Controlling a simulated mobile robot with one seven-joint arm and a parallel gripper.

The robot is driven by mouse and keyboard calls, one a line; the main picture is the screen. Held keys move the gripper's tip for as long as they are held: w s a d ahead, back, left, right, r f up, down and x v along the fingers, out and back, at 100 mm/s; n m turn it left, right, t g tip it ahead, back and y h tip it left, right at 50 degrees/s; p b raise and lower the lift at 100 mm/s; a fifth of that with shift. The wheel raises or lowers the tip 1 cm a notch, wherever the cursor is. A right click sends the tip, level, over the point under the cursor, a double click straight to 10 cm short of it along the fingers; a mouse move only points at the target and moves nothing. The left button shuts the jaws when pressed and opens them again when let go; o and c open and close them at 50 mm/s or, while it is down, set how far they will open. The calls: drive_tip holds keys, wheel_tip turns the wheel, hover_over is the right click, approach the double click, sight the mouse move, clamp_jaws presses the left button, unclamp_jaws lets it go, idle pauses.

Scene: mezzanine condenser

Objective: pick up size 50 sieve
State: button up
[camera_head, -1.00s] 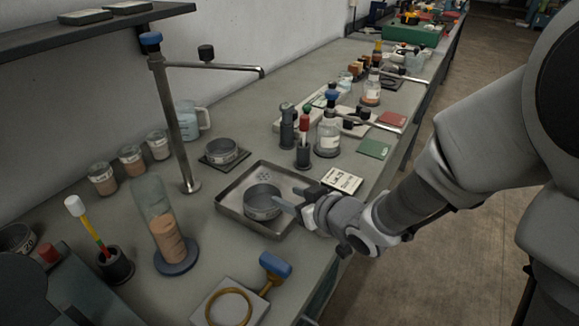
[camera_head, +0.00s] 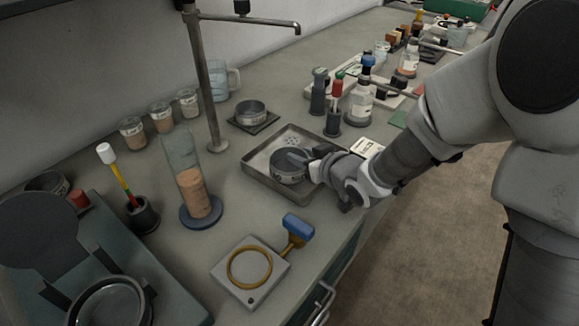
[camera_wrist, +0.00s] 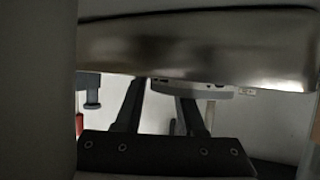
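A round metal sieve (camera_head: 290,174) with a small unreadable label stands in the square metal tray (camera_head: 256,181). I cannot read a size 50 on any sieve. My gripper (camera_head: 306,161) is at this sieve's right rim, with a finger reaching over the rim. In the wrist view my two dark fingers (camera_wrist: 160,100) stand apart with a gap between them; a shiny curved metal band (camera_wrist: 200,45) hides their tips. Whether they touch the sieve wall is unclear. Another round sieve (camera_head: 251,112) sits on a dark square pad behind the tray.
A stand pole (camera_head: 213,100) rises behind the tray. A tall cylinder of brown grains (camera_head: 196,190) is left of it. A blue-handled tool (camera_head: 298,226) and a plate with a brass ring (camera_head: 249,268) lie in front. Bottles (camera_head: 359,105) stand beyond. Bare bench lies between cylinder and tray.

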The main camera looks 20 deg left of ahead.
clamp_jaws()
